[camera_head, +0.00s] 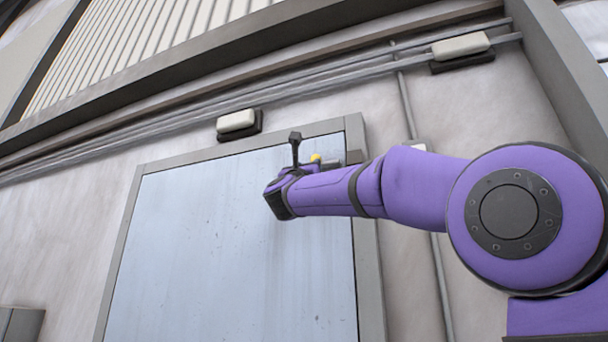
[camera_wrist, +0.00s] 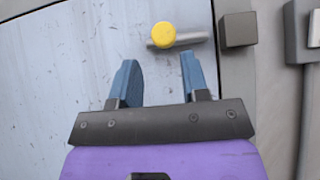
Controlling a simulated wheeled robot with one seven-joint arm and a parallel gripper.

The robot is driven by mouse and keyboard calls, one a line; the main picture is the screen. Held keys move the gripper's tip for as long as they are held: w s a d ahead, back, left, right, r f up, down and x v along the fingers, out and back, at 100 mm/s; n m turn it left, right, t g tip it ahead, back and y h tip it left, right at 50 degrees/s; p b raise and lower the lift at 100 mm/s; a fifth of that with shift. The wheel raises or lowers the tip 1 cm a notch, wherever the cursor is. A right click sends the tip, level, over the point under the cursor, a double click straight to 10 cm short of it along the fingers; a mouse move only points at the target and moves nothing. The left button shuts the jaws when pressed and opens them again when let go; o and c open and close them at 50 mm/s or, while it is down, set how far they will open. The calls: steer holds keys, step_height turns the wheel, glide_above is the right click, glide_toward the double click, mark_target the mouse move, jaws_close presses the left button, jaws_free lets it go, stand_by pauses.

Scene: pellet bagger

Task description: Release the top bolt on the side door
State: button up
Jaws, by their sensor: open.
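The side door (camera_head: 225,245) is a pale blue-grey panel in a grey frame. The top bolt shows in the wrist view as a yellow round knob (camera_wrist: 163,35) on a grey rod (camera_wrist: 190,38), near the door's upper right edge. A grey block, the keeper (camera_wrist: 238,29), sits on the frame to the right; a small gap seems to show between rod and block. My gripper (camera_wrist: 158,78) is open and empty, its two blue fingers pointing toward the knob, with the knob beyond the fingertips. In the head view, my purple arm hides part of the bolt; the yellow knob (camera_head: 315,157) peeks above it.
A white lamp-like box (camera_head: 236,121) is on the wall above the door, another (camera_head: 460,46) at upper right. Pipes (camera_head: 400,95) run along and down the wall right of the door. A grey box (camera_wrist: 302,30) is at the right in the wrist view.

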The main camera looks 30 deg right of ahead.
steer(key=v, duration=0.4)
steer(key=shift+s+a+f, duration=0.1)
steer(key=shift+a+f, duration=0.1)
steer(key=shift+f, duration=0.1)
stand_by(0.3)
steer(key=s+a+f+n+t+y, duration=0.15)
steer(key=a+f+n+y, duration=0.25)
steer(key=f+n+y, duration=0.95)
steer(key=s+a+f+n+y, duration=0.3)
steer(key=f+n+y, duration=0.55)
steer(key=n, duration=1.05)
steer(key=s+d+f+n+g, duration=0.1)
steer(key=s+f+n+g, duration=0.3)
steer(key=s+f, duration=0.3)
steer(key=s+d+f+n+g, duration=0.1)
steer(key=s+f+n+g, duration=0.3)
steer(key=f, duration=1)
steer(key=s+d+f+n+g, duration=0.1)
steer(key=s+f+n+g, duration=0.4)
steer(key=s+f, duration=0.5)
steer(key=shift+f+n+h, duration=0.4)
steer(key=shift+f+n, duration=0.05)
